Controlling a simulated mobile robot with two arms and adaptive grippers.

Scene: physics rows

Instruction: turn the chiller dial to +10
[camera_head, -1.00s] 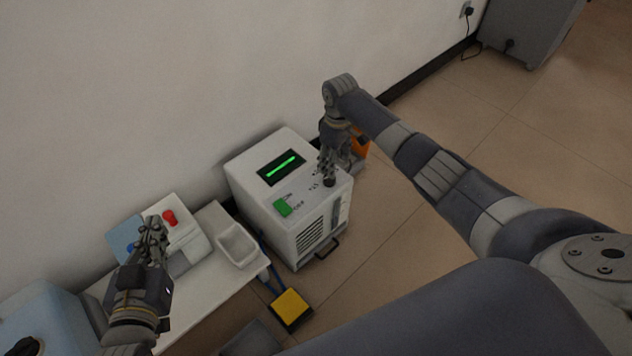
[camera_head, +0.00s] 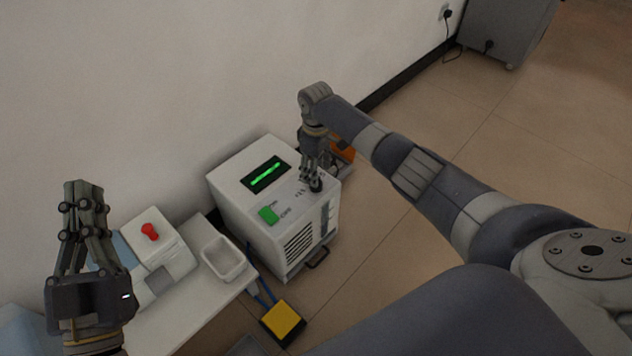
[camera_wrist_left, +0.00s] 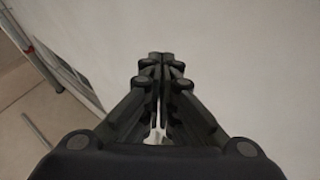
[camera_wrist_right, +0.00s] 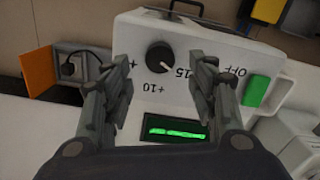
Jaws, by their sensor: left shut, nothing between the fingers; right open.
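The white chiller (camera_head: 245,212) stands on the floor against the wall. Its black dial (camera_wrist_right: 159,57) shows between the fingers in the right wrist view, with +10, 15 and OFF printed around it. A pale pointer mark on the dial's lower right edge faces between +10 and 15. My right gripper (camera_wrist_right: 164,72) is open, one finger on each side of the dial; I cannot tell whether they touch it. In the head view the right gripper (camera_head: 312,172) is over the dial's corner. My left gripper (camera_head: 84,190) is shut and empty, raised at the left.
The chiller has a lit green display (camera_head: 265,174) and a green switch (camera_head: 268,215). A side table holds a white tray (camera_head: 224,260) and a box with a red knob (camera_head: 150,231). A yellow pedal (camera_head: 283,319) is on the floor. An orange object (camera_head: 343,153) is behind the right gripper.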

